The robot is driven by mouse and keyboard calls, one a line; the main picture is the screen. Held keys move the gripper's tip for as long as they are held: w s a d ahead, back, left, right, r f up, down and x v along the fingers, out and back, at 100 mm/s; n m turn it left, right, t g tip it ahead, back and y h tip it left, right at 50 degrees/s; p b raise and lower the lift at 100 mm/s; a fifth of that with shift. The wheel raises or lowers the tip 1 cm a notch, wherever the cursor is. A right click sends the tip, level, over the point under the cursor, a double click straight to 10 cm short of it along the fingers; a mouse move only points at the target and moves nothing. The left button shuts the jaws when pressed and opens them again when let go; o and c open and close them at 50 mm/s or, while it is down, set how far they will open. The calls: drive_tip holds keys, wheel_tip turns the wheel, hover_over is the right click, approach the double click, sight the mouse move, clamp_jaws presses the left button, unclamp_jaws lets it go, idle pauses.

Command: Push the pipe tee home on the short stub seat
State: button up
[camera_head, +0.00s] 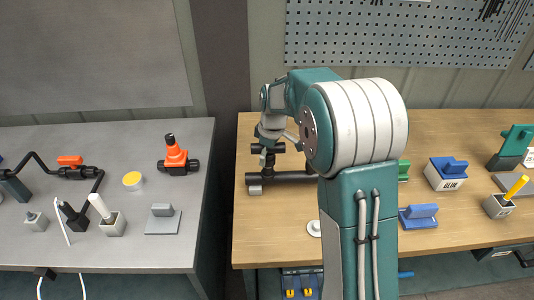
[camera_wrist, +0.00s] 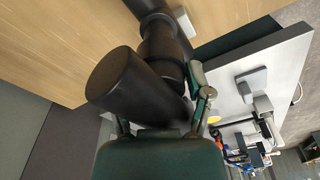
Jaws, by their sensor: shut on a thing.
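My gripper (camera_head: 270,138) is shut on the black pipe tee (camera_head: 266,149), above the left end of the wooden bench. In the wrist view the tee (camera_wrist: 128,80) lies between the fingers, with its branch pointing away toward a dark pipe piece (camera_wrist: 146,5). In the head view the branch points down at the dark pipe assembly (camera_head: 285,179) on the bench, which seems to carry the stub seat. The branch and the assembly look in line and close or touching. I cannot tell how deep the tee sits. My arm hides the assembly's right end.
A pale block (camera_head: 255,190) is at the assembly's left end. A white disc (camera_head: 314,228) and a blue-handled piece (camera_head: 418,216) lie on the wooden bench (camera_head: 275,240). A gap separates it from the grey table (camera_head: 185,235), which holds an orange-handled valve (camera_head: 176,157).

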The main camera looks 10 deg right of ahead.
drive_tip(key=shift+f, duration=0.1)
drive_tip(key=o, duration=1.2)
drive_tip(key=r, duration=0.8)
drive_tip(key=d+r, duration=0.1)
drive_tip(key=r, duration=0.2)
drive_tip(key=shift+s+r, duration=0.3)
drive_tip(key=shift+r, duration=0.1)
drive_tip(key=s+m+t, duration=0.1)
drive_tip(key=s+m, duration=0.2)
drive_tip(key=s, duration=0.6)
drive_tip(key=s+r+m+t, duration=0.1)
drive_tip(key=s+m+t, duration=0.1)
drive_tip(key=s, duration=0.8)
drive_tip(key=s+a+r+m+t+h, duration=0.1)
drive_tip(key=s+m, duration=0.3)
drive_tip(key=s, duration=0.6)
drive_tip(key=shift+s+r+m+t, duration=0.25)
drive_tip(key=shift+m+t, duration=0.15)
drive_tip(key=shift+t, duration=0.1)
